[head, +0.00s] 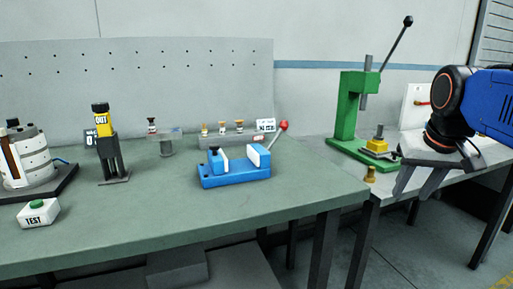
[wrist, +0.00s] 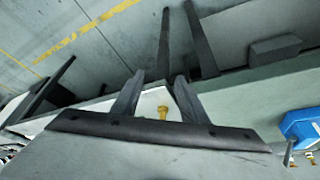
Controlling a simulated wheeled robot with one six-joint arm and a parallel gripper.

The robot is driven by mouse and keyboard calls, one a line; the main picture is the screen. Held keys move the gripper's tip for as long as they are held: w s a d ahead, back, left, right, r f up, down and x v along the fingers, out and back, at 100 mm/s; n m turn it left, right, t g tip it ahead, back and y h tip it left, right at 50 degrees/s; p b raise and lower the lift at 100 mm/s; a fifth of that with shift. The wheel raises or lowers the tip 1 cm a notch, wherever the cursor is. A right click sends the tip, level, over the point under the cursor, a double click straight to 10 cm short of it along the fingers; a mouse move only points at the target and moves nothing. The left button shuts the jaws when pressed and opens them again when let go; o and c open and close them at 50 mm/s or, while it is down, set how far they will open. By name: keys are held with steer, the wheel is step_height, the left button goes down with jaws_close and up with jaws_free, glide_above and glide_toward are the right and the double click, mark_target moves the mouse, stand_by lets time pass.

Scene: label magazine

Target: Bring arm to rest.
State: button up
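My arm's blue and black end is at the right of the head view, with my gripper (head: 420,185) pointing down over the right-hand bench. In the wrist view my gripper (wrist: 157,88) has its two fingers apart, with nothing held between them. A small brass piece (head: 370,174) stands on the near left part of that bench, left of the fingers. In the wrist view the brass piece (wrist: 162,112) shows between the fingers, apparently beyond them and not gripped.
A green lever press (head: 347,115) stands on the right bench (head: 400,178), behind the brass piece. The green-topped bench (head: 290,195) holds a blue vise (head: 235,175), a black stand with a yellow top (head: 101,120), a white cylinder device (head: 30,155) and a TEST button box (head: 38,214).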

steer(key=s+a+f+n, duration=0.1)
steer(key=s+a+f, duration=0.2)
steer(key=s+f, duration=0.3)
steer(key=s+a+f+n+y, duration=0.1)
steer(key=s+a+f, duration=0.3)
steer(key=f, duration=0.9)
steer(key=s, duration=0.3)
